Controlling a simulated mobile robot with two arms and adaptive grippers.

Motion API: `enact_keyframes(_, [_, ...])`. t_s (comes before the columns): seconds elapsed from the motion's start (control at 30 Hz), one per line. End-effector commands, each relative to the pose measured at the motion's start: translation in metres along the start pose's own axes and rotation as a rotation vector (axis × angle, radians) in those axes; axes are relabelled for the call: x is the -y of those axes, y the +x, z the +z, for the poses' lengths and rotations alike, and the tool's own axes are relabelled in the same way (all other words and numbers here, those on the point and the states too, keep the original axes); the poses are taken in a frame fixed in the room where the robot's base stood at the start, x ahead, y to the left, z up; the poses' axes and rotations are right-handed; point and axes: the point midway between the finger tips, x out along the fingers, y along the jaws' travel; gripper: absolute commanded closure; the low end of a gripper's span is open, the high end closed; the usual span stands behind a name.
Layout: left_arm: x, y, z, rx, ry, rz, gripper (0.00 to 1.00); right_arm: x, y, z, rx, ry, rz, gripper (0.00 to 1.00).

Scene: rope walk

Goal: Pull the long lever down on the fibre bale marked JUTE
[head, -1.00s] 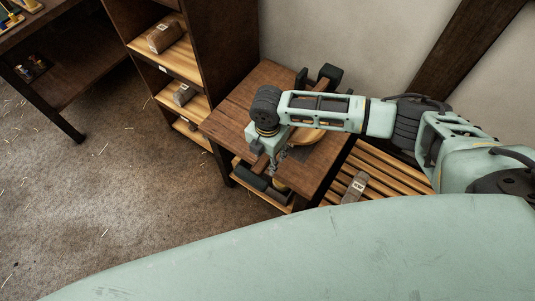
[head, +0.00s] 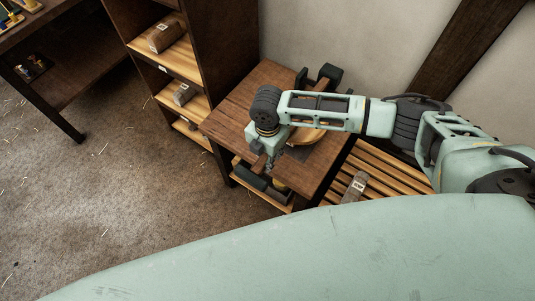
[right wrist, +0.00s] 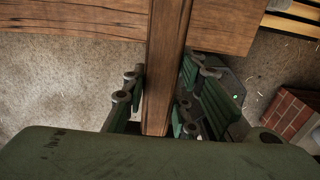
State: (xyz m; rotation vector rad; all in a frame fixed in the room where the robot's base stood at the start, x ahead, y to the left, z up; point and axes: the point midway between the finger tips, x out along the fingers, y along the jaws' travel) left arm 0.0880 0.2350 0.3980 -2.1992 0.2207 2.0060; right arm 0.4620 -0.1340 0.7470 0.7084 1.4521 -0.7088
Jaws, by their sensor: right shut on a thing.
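A long wooden lever (right wrist: 168,60) runs down through the right wrist view. My right gripper (right wrist: 160,105) is shut on it, with green fingers on both sides. In the head view my right gripper (head: 272,158) is at the near edge of the wooden table (head: 238,112), and the arm hides most of the lever there. The lever's brown end (head: 258,163) shows just beside the gripper. No JUTE marking is readable, and I cannot make out the bale that the lever belongs to. My left gripper is not in view.
A dark shelf unit (head: 225,50) with small labelled brown bales (head: 166,36) stands left of the table. Dark weights (head: 329,73) sit at the table's back. The floor at left is open.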

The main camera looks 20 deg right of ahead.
Motion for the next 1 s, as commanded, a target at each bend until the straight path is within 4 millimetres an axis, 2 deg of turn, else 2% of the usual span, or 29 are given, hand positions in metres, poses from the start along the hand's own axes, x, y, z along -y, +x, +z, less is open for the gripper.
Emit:
enact_keyframes(0.23, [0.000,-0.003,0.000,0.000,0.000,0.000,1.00,0.000,0.015,-0.002,0.039,-0.001,-0.001,1.00])
enact_keyframes(0.43, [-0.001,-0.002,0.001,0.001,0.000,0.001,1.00,0.001,0.017,-0.002,0.040,0.000,-0.003,1.00])
enact_keyframes(0.47, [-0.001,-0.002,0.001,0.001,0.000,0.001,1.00,0.001,0.018,-0.002,0.039,0.000,-0.003,0.73])
enact_keyframes(0.6, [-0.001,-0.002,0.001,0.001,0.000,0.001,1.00,0.001,0.017,-0.002,0.040,0.000,-0.003,0.61])
enact_keyframes(0.7, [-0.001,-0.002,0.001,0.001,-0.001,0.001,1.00,0.001,0.017,-0.002,0.040,0.000,-0.002,0.55])
enact_keyframes(1.0, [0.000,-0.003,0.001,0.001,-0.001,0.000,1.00,0.000,0.014,-0.002,0.040,0.000,0.000,0.55])
